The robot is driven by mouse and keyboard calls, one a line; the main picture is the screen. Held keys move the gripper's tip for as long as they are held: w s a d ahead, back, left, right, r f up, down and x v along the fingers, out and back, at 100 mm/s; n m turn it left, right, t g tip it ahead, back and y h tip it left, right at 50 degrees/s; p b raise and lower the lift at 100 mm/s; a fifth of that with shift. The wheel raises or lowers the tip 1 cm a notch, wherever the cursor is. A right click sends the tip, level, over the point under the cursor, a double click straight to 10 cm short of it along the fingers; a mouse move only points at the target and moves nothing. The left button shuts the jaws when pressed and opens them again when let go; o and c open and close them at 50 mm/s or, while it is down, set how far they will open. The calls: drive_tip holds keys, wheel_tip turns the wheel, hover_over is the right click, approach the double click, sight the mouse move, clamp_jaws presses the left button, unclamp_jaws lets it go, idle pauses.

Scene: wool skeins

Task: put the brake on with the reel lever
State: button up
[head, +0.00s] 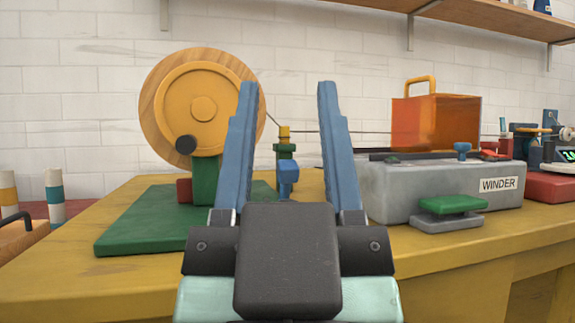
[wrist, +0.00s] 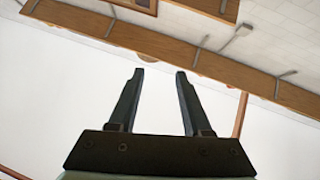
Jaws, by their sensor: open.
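The reel (head: 165,90) is a large wooden disc with a yellow hub and a black crank knob, upright on a green base (head: 150,225). A small blue-topped lever (head: 288,171) stands right of the reel, in front of a green post with a yellow top. I take it as the reel lever; its foot is hidden by my gripper. My gripper (head: 287,88) is open and empty, its blue fingers pointing up. The lever shows between the fingers in the head view, apparently beyond them. In the wrist view my gripper (wrist: 160,72) is open, with no lever in sight.
A grey box labelled WINDER (head: 400,200) stands to the right, with a green pad (head: 450,204) in front and a blue knob (head: 462,147) on top. An orange translucent box (head: 436,122) stands behind. A thin strand runs right from the reel past the post.

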drive_tip(key=w+p, duration=0.1)
drive_tip(key=w+d+r+h+p, duration=0.1)
drive_tip(key=p, duration=0.1)
drive_tip(key=w+d+r+h+p, duration=0.1)
drive_tip(key=shift+d+g, duration=0.25)
drive_tip(key=shift+g, duration=0.05)
clamp_jaws()
drive_tip(key=w+d+f+n+h+p, duration=0.2)
drive_tip(key=w+d+n+p, duration=0.5)
drive_tip(key=p, duration=1)
drive_tip(key=s+a+f+n+g+y+p, duration=0.2)
drive_tip(key=s+f+n+y+p, duration=0.2)
drive_tip(key=f+n+p, duration=0.3)
drive_tip(key=s+a+f+n+g+y+p, duration=0.2)
drive_tip(key=f+n+y+p, duration=0.4)
drive_tip(key=p, duration=0.5)
drive_tip(key=shift+s+a+f+n+g, duration=0.45)
drive_tip(key=shift+s+a, duration=0.25)
drive_tip(key=shift+s, duration=0.35)
drive_tip(key=shift+r, duration=0.1)
